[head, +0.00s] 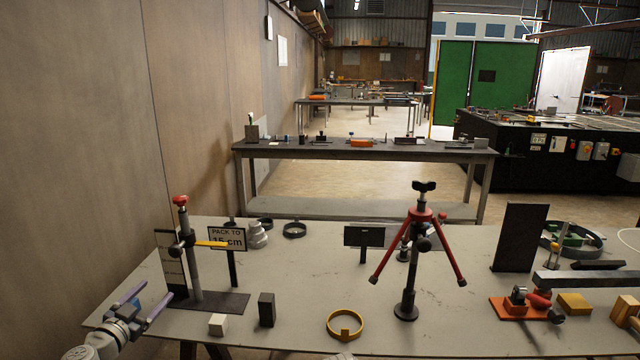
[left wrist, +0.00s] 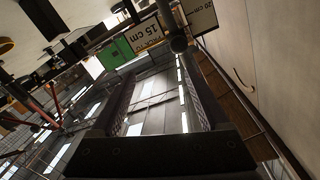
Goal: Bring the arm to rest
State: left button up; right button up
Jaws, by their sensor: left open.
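My left gripper (head: 143,306) is at the left front edge of the near table (head: 270,333) in the head view. Its two fingers are apart with nothing between them. It stands to the left of a dark post stand with a red knob (head: 180,200) and a yellow pointer (head: 211,244). In the left wrist view the open fingers (left wrist: 165,100) frame the far roof, and the post and the sign reading 15 cm (left wrist: 160,35) show beyond them. My right gripper does not show.
A red tripod (head: 417,215) stands mid-table. A yellow ring (head: 345,325), a white block (head: 218,324) and a dark block (head: 266,309) lie near the front. A wooden wall (head: 90,120) rises close on the left. A dark upright plate (head: 519,237) stands at the right.

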pick_arm(q)
jog(key=s+d+f+m+g+h+p, duration=0.1)
jog(key=s+d+f+g+h, duration=0.2)
jog(key=d, duration=0.6)
jog(key=d+f+g+p, duration=0.1)
jog(key=d+f+g, duration=0.3)
jog(key=d, duration=0.6)
jog(key=s+d+f+m+g+h+p, duration=0.1)
jog(key=s+d+f+g+h, duration=0.2)
jog(key=d, duration=0.6)
jog(key=s+d+f+n+g+y, duration=0.1)
jog(key=s+d+f+g+y, duration=0.1)
jog(key=s, duration=0.3)
jog(key=s+d+f+n+g+y+p, duration=0.1)
jog(key=s+d+f+g+y, duration=0.1)
jog(key=s+g+y, duration=0.1)
jog(key=s+d+f+n+g+y+p, duration=0.1)
jog(key=s+d+f+n+g+y, duration=0.1)
jog(key=s+y, duration=0.2)
jog(key=s, duration=0.3)
jog(key=shift+s+d+g+y, duration=0.15)
jog(key=shift+d+g+y, duration=0.25)
